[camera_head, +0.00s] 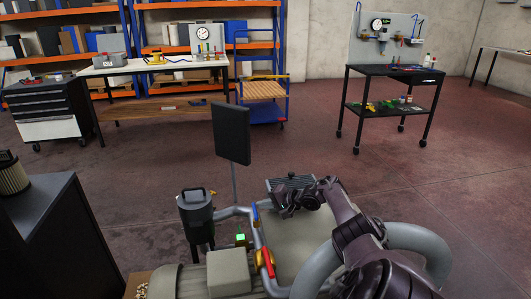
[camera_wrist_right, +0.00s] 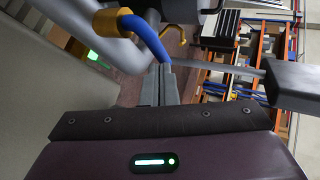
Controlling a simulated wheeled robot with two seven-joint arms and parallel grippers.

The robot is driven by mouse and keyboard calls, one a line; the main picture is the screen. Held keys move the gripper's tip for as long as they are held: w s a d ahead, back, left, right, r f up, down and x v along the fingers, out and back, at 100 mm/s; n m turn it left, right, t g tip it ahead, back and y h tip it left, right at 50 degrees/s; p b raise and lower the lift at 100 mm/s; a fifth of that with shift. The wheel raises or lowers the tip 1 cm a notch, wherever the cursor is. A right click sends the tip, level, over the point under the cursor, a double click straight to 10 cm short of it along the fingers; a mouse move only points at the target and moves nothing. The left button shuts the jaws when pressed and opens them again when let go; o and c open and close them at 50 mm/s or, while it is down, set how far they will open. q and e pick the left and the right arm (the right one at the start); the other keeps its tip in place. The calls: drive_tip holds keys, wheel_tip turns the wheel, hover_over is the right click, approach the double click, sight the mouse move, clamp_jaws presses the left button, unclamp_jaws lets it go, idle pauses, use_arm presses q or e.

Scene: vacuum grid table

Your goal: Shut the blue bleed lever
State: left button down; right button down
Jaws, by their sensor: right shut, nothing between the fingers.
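The blue bleed lever (camera_head: 255,213) is on the grey pipework in the middle of the head view, above a red lever (camera_head: 267,262) on a brass valve. In the right wrist view the blue lever (camera_wrist_right: 149,40) slants down from a yellow valve body (camera_wrist_right: 112,21), and its lower end is at my fingertips. My right gripper (camera_head: 279,211) is just right of the blue lever in the head view. Its fingers (camera_wrist_right: 164,72) are shut with nothing between them. I cannot tell whether they touch the lever. My left gripper is not in view.
A grey canister (camera_head: 197,214) stands left of the pipe. A dark panel on a post (camera_head: 231,133) rises behind it. A large grey hose (camera_head: 418,246) curves at right. A green light (camera_head: 240,238) glows beside the pipe. Open floor lies beyond, with benches and shelves farther back.

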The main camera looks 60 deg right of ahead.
drive_tip(key=a+p+v, duration=0.1)
drive_tip(key=p+v, duration=0.5)
drive_tip(key=v, duration=0.2)
drive_tip(key=shift+s+d, duration=0.2)
idle(0.4)
